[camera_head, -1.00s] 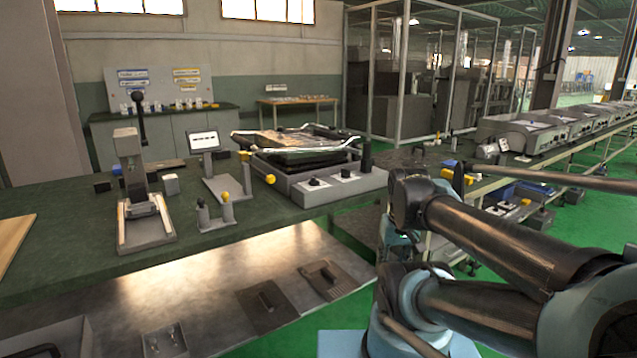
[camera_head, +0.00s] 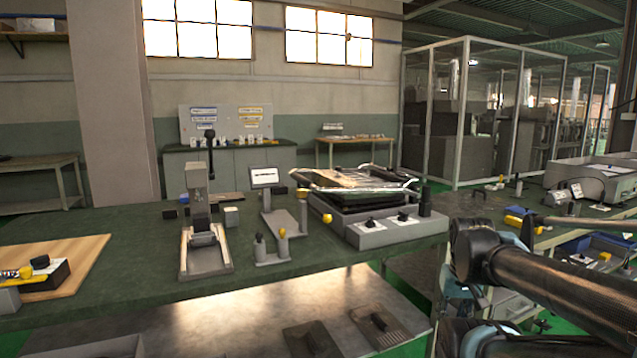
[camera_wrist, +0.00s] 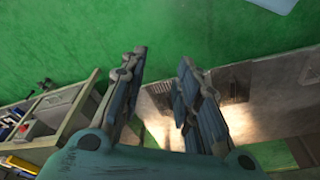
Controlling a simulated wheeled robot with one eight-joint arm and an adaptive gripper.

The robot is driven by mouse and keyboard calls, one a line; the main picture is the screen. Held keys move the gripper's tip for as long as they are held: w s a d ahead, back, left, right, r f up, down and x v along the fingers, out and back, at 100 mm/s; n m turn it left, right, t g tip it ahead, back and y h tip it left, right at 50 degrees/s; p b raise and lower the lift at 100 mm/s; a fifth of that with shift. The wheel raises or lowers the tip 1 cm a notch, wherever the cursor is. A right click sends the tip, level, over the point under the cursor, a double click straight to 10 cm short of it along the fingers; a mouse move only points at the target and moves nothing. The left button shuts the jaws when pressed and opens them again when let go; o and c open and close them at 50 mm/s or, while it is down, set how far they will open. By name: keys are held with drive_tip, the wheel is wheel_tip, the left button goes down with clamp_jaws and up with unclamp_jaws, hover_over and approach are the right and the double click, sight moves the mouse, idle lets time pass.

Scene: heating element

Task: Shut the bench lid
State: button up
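The green-topped bench (camera_head: 100,225) runs across the head view. A grey machine (camera_head: 385,233) with dark knobs stands at its right end, with a tilted lid-like plate (camera_head: 352,179) and bright metal rails on top. I cannot tell for certain whether this plate is the bench lid. My gripper (camera_wrist: 160,60) is open and empty in the wrist view, its fingers apart above green floor and touching nothing.
A lever press (camera_head: 205,240), a small display stand (camera_head: 280,215) and a wooden board (camera_head: 75,262) occupy the bench. A metal lower shelf (camera_head: 235,325) carries dark plates. Green floor shows between.

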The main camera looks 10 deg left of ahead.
drive_tip(key=shift+w+a+r, duration=0.1)
drive_tip(key=shift+w+r, duration=0.05)
drive_tip(key=shift+r, duration=0.5)
drive_tip(key=shift+w+a+r, duration=0.1)
drive_tip(key=shift+r, duration=0.5)
clamp_jaws()
drive_tip(key=w+a+r+n+t, duration=0.2)
drive_tip(key=w+a+r, duration=0.5)
drive_tip(key=w+r, duration=0.3)
drive_tip(key=w+a+r+n+t, duration=0.2)
drive_tip(key=w+a+r, duration=0.5)
drive_tip(key=w+r, duration=0.35)
drive_tip(key=w+a+r+n+t+y, duration=0.1)
drive_tip(key=w+a+r, duration=0.3)
drive_tip(key=a, duration=0.5)
drive_tip(key=w+a+r+n+y, duration=0.1)
drive_tip(key=a+r+y, duration=0.1)
drive_tip(key=a+r, duration=0.65)
drive_tip(key=w+a+r+n+t+y, duration=0.1)
drive_tip(key=w+a+r, duration=0.2)
drive_tip(key=a, duration=0.7)
hover_over(307, 181)
drive_tip(key=f, duration=0.6)
drive_tip(key=shift+s+a+f, duration=0.2)
drive_tip(key=shift+s, duration=0.05)
drive_tip(key=shift+d+f, duration=0.2)
drive_tip(key=shift+f, duration=0.95)
drive_tip(key=shift+w+d+f, duration=0.1)
drive_tip(key=shift+f, duration=0.7)
